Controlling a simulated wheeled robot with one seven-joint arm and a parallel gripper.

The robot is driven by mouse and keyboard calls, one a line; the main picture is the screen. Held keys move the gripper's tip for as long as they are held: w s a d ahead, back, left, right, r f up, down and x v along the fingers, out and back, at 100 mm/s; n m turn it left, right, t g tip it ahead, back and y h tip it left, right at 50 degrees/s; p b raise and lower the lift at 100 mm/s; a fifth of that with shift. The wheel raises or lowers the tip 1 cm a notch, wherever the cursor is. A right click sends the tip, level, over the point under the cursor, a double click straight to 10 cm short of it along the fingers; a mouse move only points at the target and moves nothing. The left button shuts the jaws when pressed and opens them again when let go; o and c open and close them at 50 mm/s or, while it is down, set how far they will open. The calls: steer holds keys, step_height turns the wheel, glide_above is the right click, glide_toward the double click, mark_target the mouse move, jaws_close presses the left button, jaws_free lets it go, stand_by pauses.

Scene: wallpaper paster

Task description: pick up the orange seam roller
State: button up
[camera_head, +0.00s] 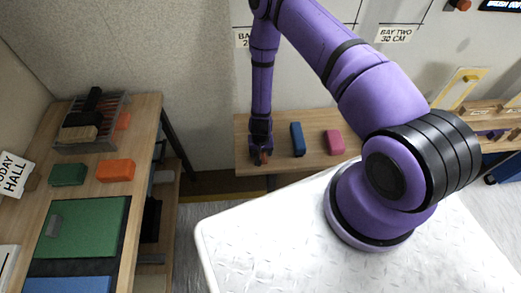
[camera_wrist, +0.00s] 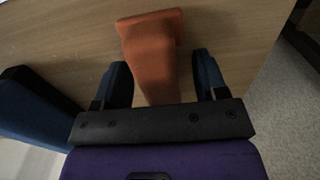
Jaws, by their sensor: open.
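The orange seam roller (camera_wrist: 152,60) lies in the wrist view as an orange piece with a wider flat end, above the wooden shelf top. My gripper (camera_wrist: 162,78) is open, with one dark finger on each side of it. Gaps show between the fingers and the roller, so it is not clamped. In the head view my gripper (camera_head: 262,150) hangs low over the left end of the back wooden bench (camera_head: 315,168). Only a small orange bit of the roller (camera_head: 263,158) shows there, the rest hidden by my gripper.
A blue piece (camera_head: 297,138) stands just right of my gripper, and a pink one (camera_head: 334,142) farther right. The left table (camera_head: 143,150) holds an orange block (camera_head: 115,170), a green block (camera_head: 68,174) and a wire basket (camera_head: 92,118). Bare wood lies between the blue and pink pieces.

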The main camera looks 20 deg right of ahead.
steer(key=shift+f, duration=0.1)
steer(key=shift+c, duration=0.2)
steer(key=c, duration=1)
step_height(320, 180, up, 11)
steer(key=shift+f, duration=0.2)
